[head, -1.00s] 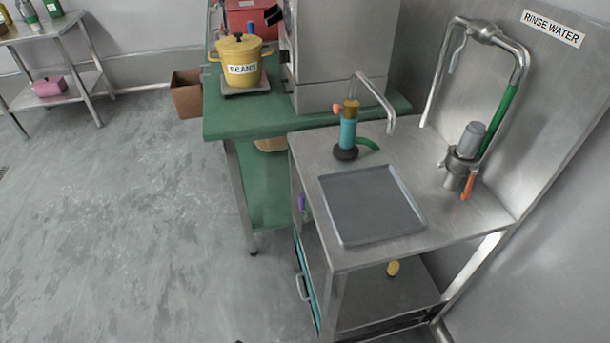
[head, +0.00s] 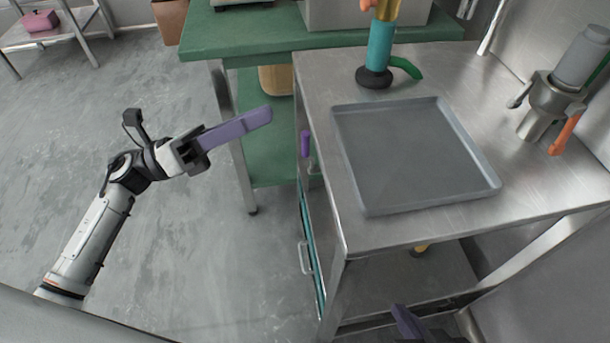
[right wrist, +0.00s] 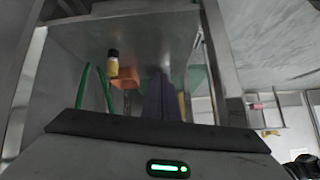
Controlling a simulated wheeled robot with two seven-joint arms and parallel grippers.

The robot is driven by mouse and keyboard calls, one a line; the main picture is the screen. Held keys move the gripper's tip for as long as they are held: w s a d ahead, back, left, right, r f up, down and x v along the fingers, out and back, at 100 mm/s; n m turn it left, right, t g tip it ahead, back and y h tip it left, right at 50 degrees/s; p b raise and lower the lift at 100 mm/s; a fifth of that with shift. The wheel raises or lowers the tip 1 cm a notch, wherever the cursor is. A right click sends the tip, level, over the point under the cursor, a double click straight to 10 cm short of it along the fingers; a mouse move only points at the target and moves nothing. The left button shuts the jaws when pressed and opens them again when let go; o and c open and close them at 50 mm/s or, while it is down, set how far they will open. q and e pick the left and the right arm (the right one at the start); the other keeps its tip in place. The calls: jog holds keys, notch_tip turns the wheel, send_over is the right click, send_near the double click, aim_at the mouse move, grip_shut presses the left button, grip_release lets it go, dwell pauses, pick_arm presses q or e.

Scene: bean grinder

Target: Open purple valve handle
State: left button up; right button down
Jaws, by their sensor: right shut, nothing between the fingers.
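The small purple valve handle (head: 305,143) is on the left side of the steel table, just below its top, in the head view. My left gripper (head: 268,114) has long purple fingers pointing right toward the handle, with a gap between. Its fingers overlap from this angle, so I cannot tell if they are apart. My right gripper (head: 402,318) shows only partly at the bottom edge, low in front of the table. In the right wrist view its purple fingers (right wrist: 162,98) are together and empty. I cannot make out the purple handle there.
A grey tray (head: 415,155) lies on the steel table (head: 320,80). The green bench (head: 240,35) adjoins the table. A drawer handle (head: 304,257) sticks out on the left side. A yellow, dark-capped item (right wrist: 112,65) shows in the wrist view.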

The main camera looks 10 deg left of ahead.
aim_at(305, 158)
pick_arm(q)
notch_tip(305, 158, down, 5)
jog(key=s+a+m+g+y+b, duration=0.1)
jog(key=s+m+g+b, duration=0.15)
jog(key=m+g, duration=0.55)
jog(key=d, duration=0.3)
jog(key=w+d+m+t, duration=0.1)
jog(key=d, duration=0.2)
jog(key=w+d+m, duration=0.1)
jog(key=d, duration=0.2)
jog(key=shift+w+d+r+b, duration=0.2)
jog(key=shift+d+b, duration=0.1)
jog(key=shift+d, duration=0.1)
grip_shut()
